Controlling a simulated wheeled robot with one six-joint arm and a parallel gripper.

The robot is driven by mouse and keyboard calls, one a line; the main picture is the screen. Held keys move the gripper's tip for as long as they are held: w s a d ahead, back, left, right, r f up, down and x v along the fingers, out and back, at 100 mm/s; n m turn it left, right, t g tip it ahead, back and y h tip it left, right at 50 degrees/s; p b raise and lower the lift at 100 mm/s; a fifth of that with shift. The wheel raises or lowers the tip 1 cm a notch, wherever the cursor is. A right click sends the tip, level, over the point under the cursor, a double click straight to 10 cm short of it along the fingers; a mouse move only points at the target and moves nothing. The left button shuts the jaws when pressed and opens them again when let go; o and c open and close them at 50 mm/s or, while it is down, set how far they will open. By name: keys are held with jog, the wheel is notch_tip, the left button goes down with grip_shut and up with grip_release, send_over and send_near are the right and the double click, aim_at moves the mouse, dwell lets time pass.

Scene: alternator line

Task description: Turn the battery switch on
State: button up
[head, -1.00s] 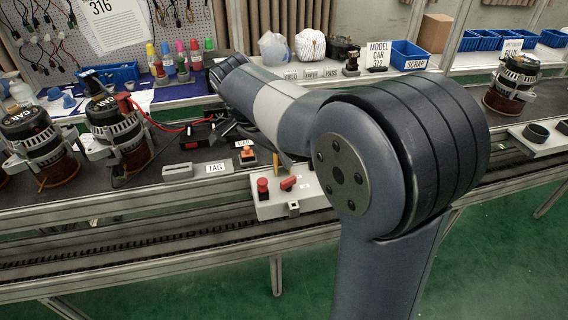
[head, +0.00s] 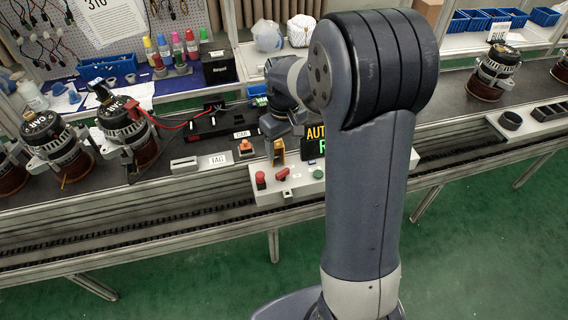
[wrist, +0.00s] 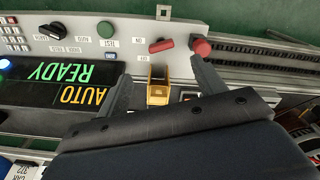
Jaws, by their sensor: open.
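The battery switch appears to be the red rotary handle (head: 282,173) on the light grey control panel (head: 300,187) at the bench's front edge. In the wrist view the red handle (wrist: 161,46) lies nearly crosswise, slightly tilted, with small ON and OFF labels beside it. My gripper (wrist: 160,65) is open, its fingers spread to either side of the handle's line. The handle lies beyond the fingertips and does not appear to be touched. A yellow bracket-like part (wrist: 158,85) shows between the fingers; I cannot tell any contact. In the head view the fingers are hard to make out.
A red mushroom button (wrist: 201,47) sits beside the handle, close to one fingertip. A green button (wrist: 104,30) and a lit AUTO READY display (wrist: 65,85) are on the other side. Alternators (head: 126,130) stand left on the bench. Open floor lies in front.

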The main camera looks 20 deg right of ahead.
aim_at(283, 173)
notch_tip(283, 173, down, 11)
jog(key=shift+r, duration=0.15)
jog(key=shift+c, duration=0.2)
jog(key=c, duration=0.9)
jog(key=m, duration=0.2)
jog(key=shift+m+b, duration=0.3)
jog(key=shift+b, duration=0.05)
jog(key=shift+c, duration=0.2)
jog(key=shift+a+m, duration=0.1)
jog(key=shift+m, duration=0.9)
jog(key=o, duration=1)
jog(key=shift+r, duration=0.1)
